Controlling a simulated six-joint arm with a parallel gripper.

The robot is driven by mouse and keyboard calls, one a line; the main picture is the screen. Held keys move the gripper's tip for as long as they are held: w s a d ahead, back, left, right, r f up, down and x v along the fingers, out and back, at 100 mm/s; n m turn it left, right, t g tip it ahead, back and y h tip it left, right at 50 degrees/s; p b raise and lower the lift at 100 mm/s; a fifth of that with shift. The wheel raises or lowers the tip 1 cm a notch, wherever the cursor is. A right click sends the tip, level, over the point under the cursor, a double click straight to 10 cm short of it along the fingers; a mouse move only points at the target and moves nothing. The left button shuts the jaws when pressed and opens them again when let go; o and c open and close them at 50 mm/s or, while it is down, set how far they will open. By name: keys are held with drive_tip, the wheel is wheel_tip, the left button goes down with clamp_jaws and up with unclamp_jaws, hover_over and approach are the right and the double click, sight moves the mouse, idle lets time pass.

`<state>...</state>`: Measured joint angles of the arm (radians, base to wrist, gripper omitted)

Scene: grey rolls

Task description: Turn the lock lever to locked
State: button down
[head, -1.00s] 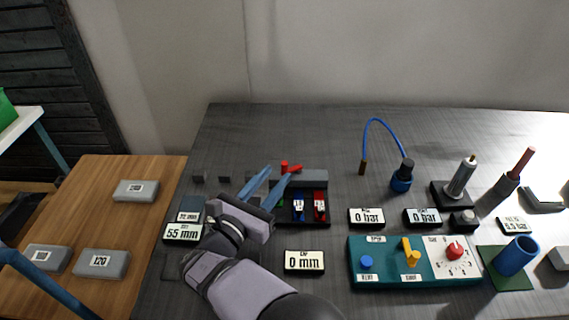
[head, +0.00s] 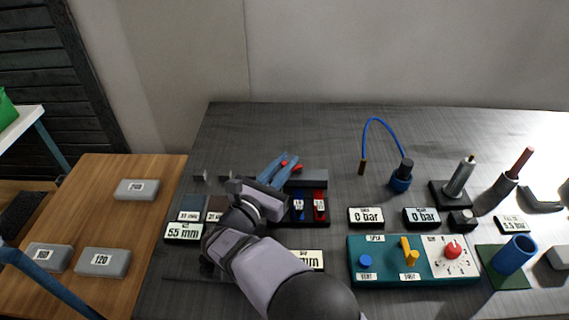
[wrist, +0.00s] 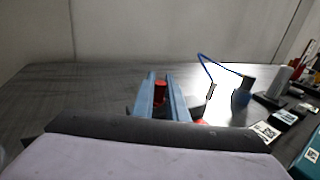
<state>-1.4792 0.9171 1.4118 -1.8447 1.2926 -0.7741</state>
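The red lock lever (head: 297,169) is at the back left of the dark table, beside a grey block, and is partly hidden by my fingers. My gripper (head: 288,158) reaches it from the front with two blue fingers. In the wrist view a red upright knob (wrist: 160,92) shows in the gap between the fingers (wrist: 161,82). The fingers stand apart on either side of it. I cannot tell whether they touch it. Other red bits show low beside the fingers, and the lever's base is hidden.
A black tray (head: 287,221) with blue and red pieces lies just right of my gripper. Display plates, including 55 mm (head: 184,232), lie to the left. A teal control panel (head: 385,276) and a blue cable (head: 375,122) are to the right. The back strip of table is clear.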

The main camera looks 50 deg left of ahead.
drive_tip(key=shift+a+h, duration=0.15)
drive_tip(key=shift+h, duration=0.15)
drive_tip(key=shift+w+a+m+t+h+b, duration=0.1)
drive_tip(key=shift+a+m+t+h+b, duration=0.15)
drive_tip(key=shift+m+h, duration=0.4)
drive_tip(key=shift+w+a+m+t+h+b, duration=0.1)
drive_tip(key=shift+m+t+h+b, duration=0.2)
drive_tip(key=shift+m+h, duration=0.55)
drive_tip(key=shift+h, duration=0.5)
drive_tip(key=c, duration=1.7)
unclamp_jaws()
drive_tip(key=shift+c, duration=0.2)
drive_tip(key=shift+s+d+b, duration=0.2)
drive_tip(key=shift+s+b, duration=0.3)
drive_tip(key=shift+s, duration=3.2)
drive_tip(key=shift+r, duration=0.1)
